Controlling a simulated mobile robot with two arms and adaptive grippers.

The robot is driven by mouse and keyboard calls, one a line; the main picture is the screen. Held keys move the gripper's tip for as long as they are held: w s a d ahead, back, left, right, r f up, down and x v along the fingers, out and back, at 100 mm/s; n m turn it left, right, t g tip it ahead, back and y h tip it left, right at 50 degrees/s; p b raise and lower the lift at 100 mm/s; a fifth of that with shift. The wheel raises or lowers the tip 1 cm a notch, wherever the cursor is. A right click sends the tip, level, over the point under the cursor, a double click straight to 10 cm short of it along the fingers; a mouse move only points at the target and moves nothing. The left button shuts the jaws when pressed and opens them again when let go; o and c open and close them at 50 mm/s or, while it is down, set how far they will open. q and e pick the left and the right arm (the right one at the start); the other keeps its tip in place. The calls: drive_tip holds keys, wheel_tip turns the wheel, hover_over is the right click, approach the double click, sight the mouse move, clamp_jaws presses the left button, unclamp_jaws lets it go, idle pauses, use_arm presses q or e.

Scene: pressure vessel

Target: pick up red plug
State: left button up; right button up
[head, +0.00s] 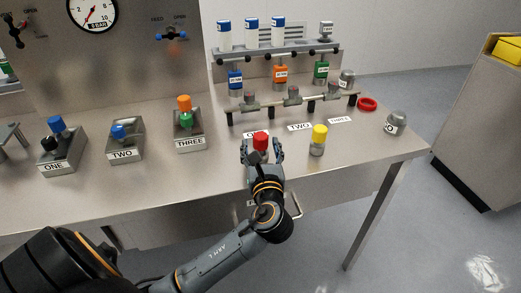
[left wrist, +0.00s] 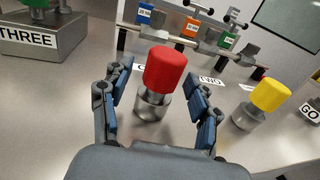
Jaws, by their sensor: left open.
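The red plug (head: 260,140) has a red cap on a grey metal base and stands upright near the front edge of the steel table (head: 215,175). In the left wrist view the red plug (left wrist: 164,70) stands between the two fingers, with a gap visible beside it. My left gripper (head: 261,155) is open around the plug. It also shows in the left wrist view (left wrist: 158,105) with blue pads on both sides. The plug's lower part is partly hidden by the gripper in the head view. My right gripper is in neither view.
A yellow plug (head: 318,139) stands just right of the red one. A valve rail (head: 293,101) runs behind, below a rack (head: 275,50) with bottles. Switch boxes ONE, TWO and THREE (head: 190,141) stand at left. A GO button (head: 396,121) and red ring (head: 367,104) are at right.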

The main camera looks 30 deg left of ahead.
use_arm(q)
drive_tip(key=shift+w+a, duration=0.3)
drive_tip(key=shift+w, duration=0.1)
clamp_jaws()
drive_tip(key=shift+r, duration=0.15)
